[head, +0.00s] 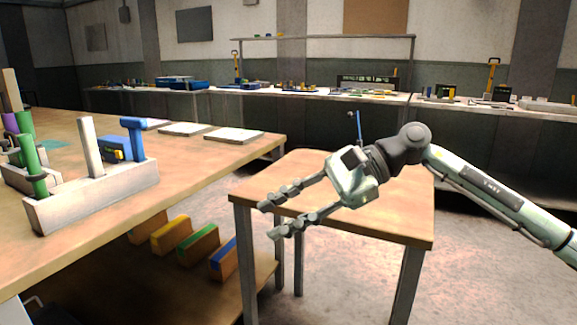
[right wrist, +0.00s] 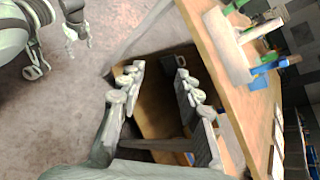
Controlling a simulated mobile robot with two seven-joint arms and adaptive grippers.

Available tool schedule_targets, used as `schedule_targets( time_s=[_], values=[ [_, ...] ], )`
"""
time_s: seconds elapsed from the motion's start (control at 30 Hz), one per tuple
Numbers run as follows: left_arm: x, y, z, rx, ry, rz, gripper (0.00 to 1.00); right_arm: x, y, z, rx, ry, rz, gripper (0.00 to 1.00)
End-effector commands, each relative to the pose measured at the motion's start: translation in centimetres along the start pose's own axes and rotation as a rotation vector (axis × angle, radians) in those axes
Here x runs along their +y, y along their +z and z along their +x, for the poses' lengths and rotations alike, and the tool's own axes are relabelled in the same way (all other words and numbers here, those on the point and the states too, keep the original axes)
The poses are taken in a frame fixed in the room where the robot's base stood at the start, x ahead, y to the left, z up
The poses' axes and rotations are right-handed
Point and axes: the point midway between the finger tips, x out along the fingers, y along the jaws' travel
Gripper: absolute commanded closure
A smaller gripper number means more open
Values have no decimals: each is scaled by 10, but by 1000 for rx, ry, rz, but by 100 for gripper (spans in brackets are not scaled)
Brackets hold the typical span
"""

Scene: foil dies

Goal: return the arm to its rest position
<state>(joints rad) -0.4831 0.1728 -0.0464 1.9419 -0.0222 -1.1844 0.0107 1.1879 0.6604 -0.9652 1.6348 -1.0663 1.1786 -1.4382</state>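My right gripper (head: 268,220) is in the air over the near left part of the small wooden table (head: 405,222), with its fingers pointing left. Its two fingers are apart and nothing is between them.
A large workbench (head: 200,160) at left bears a grey rack (head: 110,190) with coloured-handled tools and several pale flat plates (head: 235,135). Several coloured blocks (head: 172,236) stand on its lower shelf. A long bench with small items runs along the back wall. Floor at right is clear.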

Motion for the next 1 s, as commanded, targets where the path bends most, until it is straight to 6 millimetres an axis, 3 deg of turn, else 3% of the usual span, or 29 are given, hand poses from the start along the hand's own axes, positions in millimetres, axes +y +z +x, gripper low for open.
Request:
schedule_targets(
  time_s=[0.03,0.1,0.23,0.33,0.43,0.57,0.67,0.87,0.9,1.0],
  values=[
    [0,1,0,-2,0,0,28,-7,10,17,-119,-84,117,66],
    [0,2,0,-5,0,0,28,-24,23,26,-277,-207,296,66],
    [1,5,1,-10,1,1,28,-55,20,20,-569,-420,671,66],
    [1,6,2,-13,1,1,28,-70,-7,1,-791,-577,989,66],
    [1,7,2,-14,1,1,28,-69,-59,-22,-1008,-735,1323,66],
    [1,7,2,-15,1,1,28,-42,-136,-44,-1245,-918,1698,66],
    [1,7,2,-15,1,1,28,-8,-190,-52,-1391,-1045,1933,66],
    [1,7,2,-15,1,1,28,86,-279,-54,-1637,-1305,2318,66],
    [1,7,2,-15,1,1,28,107,-293,-53,1601,1292,-2270,66],
    [1,7,2,-14,1,2,28,164,-324,-47,1468,1236,-2083,66]
  ],
)
